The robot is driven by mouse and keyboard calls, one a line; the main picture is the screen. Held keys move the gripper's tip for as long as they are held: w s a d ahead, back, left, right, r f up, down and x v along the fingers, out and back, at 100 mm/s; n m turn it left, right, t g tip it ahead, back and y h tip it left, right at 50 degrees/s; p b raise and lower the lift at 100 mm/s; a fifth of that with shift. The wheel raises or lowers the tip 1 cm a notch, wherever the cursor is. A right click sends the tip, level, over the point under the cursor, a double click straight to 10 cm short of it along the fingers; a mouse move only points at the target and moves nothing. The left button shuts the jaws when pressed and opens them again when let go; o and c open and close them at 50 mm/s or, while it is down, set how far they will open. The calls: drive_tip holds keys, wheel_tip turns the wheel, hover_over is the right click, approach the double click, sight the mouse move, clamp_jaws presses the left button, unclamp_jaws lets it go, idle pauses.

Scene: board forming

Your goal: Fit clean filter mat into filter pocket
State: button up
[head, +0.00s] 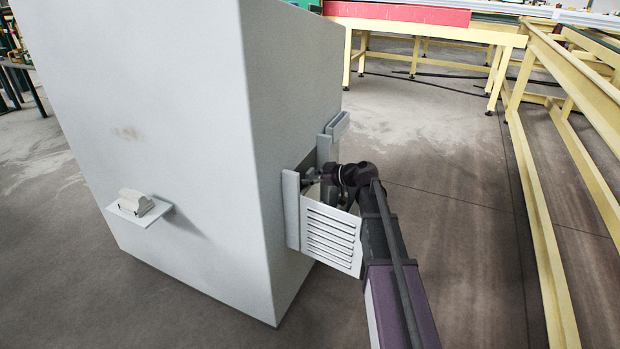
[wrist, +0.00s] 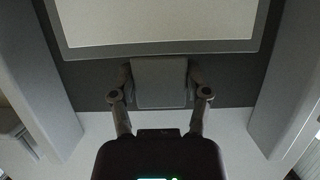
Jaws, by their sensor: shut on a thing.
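My gripper (wrist: 160,80) is shut on a grey tab (wrist: 160,92) at the near edge of a pale filter mat (wrist: 160,22) with a grey frame. The mat runs out of the top of the wrist view, so its far end is hidden. It lies at a dark recess (wrist: 85,88), the filter pocket, between two grey side walls. I cannot tell how deep it sits. In the head view my gripper (head: 318,180) is at the pocket on the right side of the grey cabinet (head: 170,130). The mat is hidden there by the arm and the louvred cover.
The louvred cover (head: 331,240) stands out from the cabinet, close beside my arm. A narrow open holder (head: 339,125) is fixed beyond the pocket. A small shelf (head: 165,210) with a pale item (head: 137,202) is on the cabinet's front. Yellow frames (head: 540,200) stand at right.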

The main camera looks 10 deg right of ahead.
drive_tip(key=shift+f+b, duration=0.3)
drive_tip(key=shift+f, duration=0.05)
drive_tip(key=shift+s+f+b, duration=0.1)
drive_tip(key=shift+s+b, duration=0.15)
drive_tip(key=shift+b, duration=0.1)
drive_tip(key=o, duration=1.3)
drive_tip(key=shift+s, duration=0.1)
drive_tip(key=shift+f, duration=0.1)
